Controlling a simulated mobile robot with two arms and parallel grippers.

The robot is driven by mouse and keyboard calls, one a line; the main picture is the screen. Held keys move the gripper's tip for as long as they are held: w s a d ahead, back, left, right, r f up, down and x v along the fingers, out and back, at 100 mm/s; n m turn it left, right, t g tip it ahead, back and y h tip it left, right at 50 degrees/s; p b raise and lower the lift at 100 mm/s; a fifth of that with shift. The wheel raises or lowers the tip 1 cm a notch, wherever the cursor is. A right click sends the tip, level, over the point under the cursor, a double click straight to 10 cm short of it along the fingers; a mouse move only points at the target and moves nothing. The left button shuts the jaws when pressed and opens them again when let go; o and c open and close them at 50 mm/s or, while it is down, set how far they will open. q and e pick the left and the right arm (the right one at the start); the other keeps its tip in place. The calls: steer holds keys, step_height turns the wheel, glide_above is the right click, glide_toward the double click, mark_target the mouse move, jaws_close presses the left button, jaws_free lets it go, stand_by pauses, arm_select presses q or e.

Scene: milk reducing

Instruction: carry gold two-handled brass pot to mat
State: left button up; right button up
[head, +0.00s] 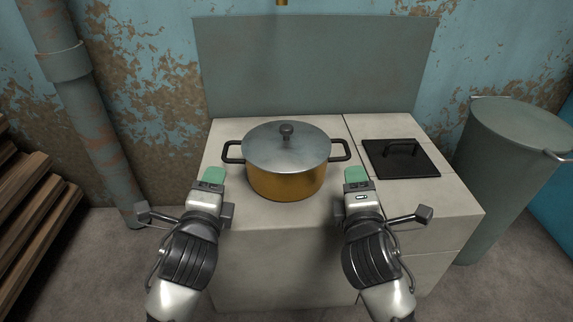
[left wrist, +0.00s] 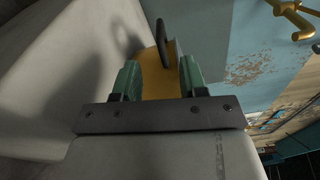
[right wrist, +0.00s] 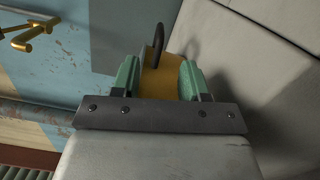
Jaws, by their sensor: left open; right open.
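The gold two-handled brass pot (head: 287,183) stands upright on the pale counter, with a grey lid (head: 262,150) on it and black handles at left and right. My left gripper (head: 214,174) is open below the pot's left handle (head: 233,152), apart from it. My right gripper (head: 356,174) is open below the right handle (head: 340,150), also apart. In the left wrist view the pot (left wrist: 154,75) and its dark handle show beyond the open green fingers. The right wrist view shows the pot (right wrist: 158,80) and other handle likewise.
The pale counter (head: 270,217) has a raised grey back panel (head: 310,65) behind the pot. A large grey-green bin (head: 505,185) stands at the right. A rusty pipe (head: 90,130) and stacked planks (head: 30,195) are at the left.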

mark_target(223, 159)
arm_select(q)
steer(key=w, duration=1)
steer(key=shift+w+d+f, duration=0.1)
steer(key=shift+w+d, duration=0.2)
steer(key=shift+w, duration=0.1)
arm_select(e)
steer(key=w, duration=1)
steer(key=shift+w+d, duration=0.3)
steer(key=shift+w, duration=0.1)
arm_select(q)
steer(key=c, duration=0.7)
arm_select(e)
steer(key=c, duration=0.7)
arm_select(q)
jaws_close()
arm_select(e)
jaws_close()
arm_select(q)
steer(key=shift+f, duration=0.1)
steer(key=shift+r, duration=0.25)
arm_select(e)
steer(key=shift+r, duration=0.25)
